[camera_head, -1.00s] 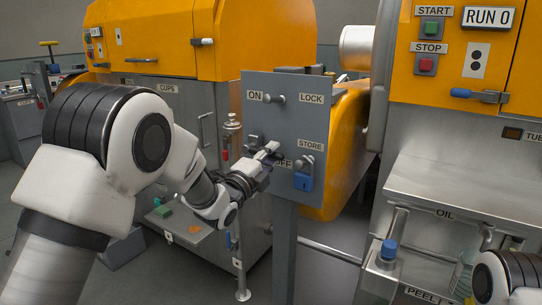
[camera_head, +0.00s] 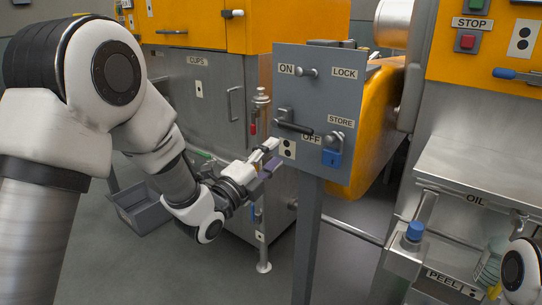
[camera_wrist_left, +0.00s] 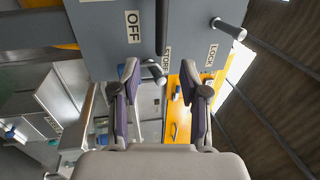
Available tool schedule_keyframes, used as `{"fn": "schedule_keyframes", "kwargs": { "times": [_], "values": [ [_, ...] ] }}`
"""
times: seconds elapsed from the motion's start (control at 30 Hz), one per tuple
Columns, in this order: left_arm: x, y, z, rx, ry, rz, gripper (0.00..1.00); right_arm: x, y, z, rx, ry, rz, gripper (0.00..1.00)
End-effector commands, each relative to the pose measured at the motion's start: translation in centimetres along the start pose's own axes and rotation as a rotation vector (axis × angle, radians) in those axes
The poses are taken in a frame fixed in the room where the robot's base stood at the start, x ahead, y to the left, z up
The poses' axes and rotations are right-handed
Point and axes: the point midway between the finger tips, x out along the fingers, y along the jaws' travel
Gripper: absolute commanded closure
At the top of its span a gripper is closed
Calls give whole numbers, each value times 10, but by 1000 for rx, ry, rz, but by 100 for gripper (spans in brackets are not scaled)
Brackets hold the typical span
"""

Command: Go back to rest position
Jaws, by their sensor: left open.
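The grey switch panel (camera_head: 300,100) stands on a post in the head view, marked ON, LOCK, OFF and STORE. Its lever (camera_head: 293,126) has a black grip lying nearly level, just above the OFF label. A blue padlock (camera_head: 332,157) hangs under STORE, and the peg by LOCK (camera_head: 308,72) is bare. My left gripper (camera_head: 268,158) is at the panel's lower left edge, below the lever, apart from it. In the left wrist view my left gripper (camera_wrist_left: 160,75) has its fingers spread, with nothing held between them. My right gripper is not in view; only part of that arm shows.
An orange and steel cups machine (camera_head: 200,85) stands behind my left arm. On the right is a steel oil shelf (camera_head: 480,165) with a blue-capped fitting (camera_head: 414,232) below. A grey bin (camera_head: 145,215) sits on the floor, left. Open floor lies below my left gripper.

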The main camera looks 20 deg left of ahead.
Motion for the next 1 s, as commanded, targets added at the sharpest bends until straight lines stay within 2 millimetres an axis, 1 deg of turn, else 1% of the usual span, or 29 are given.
{"fn": "schedule_keyframes", "kwargs": {
  "times": [0.37, 0.43, 0.47, 0.53, 0.57, 0.6, 0.67, 0.7, 0.77, 0.8, 0.87, 0.9, 0.97, 1.0],
  "values": [
    [-1, 0, 0, 0, 0, 0, 55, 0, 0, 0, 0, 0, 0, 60],
    [-2, 4, 0, -4, 0, 11, 55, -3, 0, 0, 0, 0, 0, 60],
    [-2, 9, 0, -9, -1, 25, 55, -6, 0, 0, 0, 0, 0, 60],
    [-6, 31, 0, -30, -4, 83, 55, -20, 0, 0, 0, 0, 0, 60],
    [-9, 46, -1, -43, -5, 121, 55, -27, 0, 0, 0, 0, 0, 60],
    [-19, 70, -3, -66, -9, 184, 55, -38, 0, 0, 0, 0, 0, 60],
    [-42, 112, -7, -106, -29, 302, 55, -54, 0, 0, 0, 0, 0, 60],
    [-63, 141, -10, -142, -52, 396, 55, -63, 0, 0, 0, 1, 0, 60],
    [-100, 182, -15, -230, -103, 546, 55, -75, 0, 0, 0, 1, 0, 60],
    [-128, 207, -20, -304, -148, 647, 55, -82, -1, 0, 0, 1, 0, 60],
    [-173, 238, -27, -429, -237, 797, 55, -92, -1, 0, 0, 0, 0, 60],
    [-206, 255, -33, -519, -312, 896, 55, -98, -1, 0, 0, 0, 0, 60],
    [-258, 275, -42, -659, -452, 1035, 55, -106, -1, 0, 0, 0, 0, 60],
    [-293, 283, -49, -756, -568, 1120, 55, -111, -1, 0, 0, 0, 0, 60]
  ]
}}
